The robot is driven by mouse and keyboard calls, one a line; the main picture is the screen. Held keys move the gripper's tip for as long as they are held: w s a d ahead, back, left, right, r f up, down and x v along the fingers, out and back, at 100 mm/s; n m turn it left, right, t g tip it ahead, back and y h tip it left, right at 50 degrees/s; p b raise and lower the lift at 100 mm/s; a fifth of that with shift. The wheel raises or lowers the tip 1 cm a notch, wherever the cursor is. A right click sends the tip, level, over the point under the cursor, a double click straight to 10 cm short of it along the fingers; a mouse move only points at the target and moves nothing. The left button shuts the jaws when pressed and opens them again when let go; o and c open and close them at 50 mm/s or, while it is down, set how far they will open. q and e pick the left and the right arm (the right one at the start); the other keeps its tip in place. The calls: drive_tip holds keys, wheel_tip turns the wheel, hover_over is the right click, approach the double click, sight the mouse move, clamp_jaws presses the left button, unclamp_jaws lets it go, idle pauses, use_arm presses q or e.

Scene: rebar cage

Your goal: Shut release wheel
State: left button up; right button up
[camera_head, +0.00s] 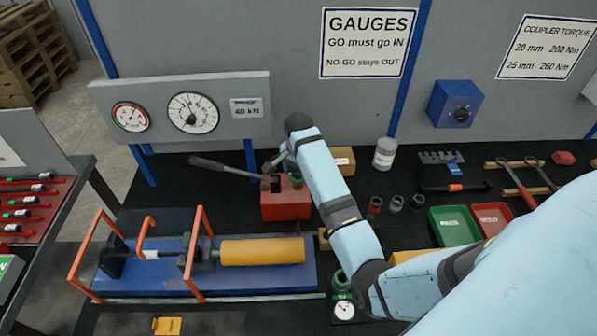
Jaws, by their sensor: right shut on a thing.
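The red hand pump (285,205) stands on the black bench top, behind the yellow cylinder. Its long grey lever (222,167) reaches out to the left. My right arm comes in from the right and bends down over the pump. My right gripper (272,168) is at the top of the pump, small and partly covered by my own wrist. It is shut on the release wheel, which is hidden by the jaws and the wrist. My left gripper is not in view.
A yellow cylinder (262,251) lies in a blue test bed (225,280) with orange guard bars. Two dials (192,113) sit on the grey panel behind. Green (455,227) and red (492,218) trays and loose tools are to the right. A small gauge (343,310) stands in front.

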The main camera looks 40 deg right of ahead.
drive_tip(key=m, duration=0.6)
drive_tip(key=shift+s+d+r+m, duration=0.1)
drive_tip(key=shift+m, duration=0.2)
idle(0.5)
drive_tip(key=o, duration=0.9)
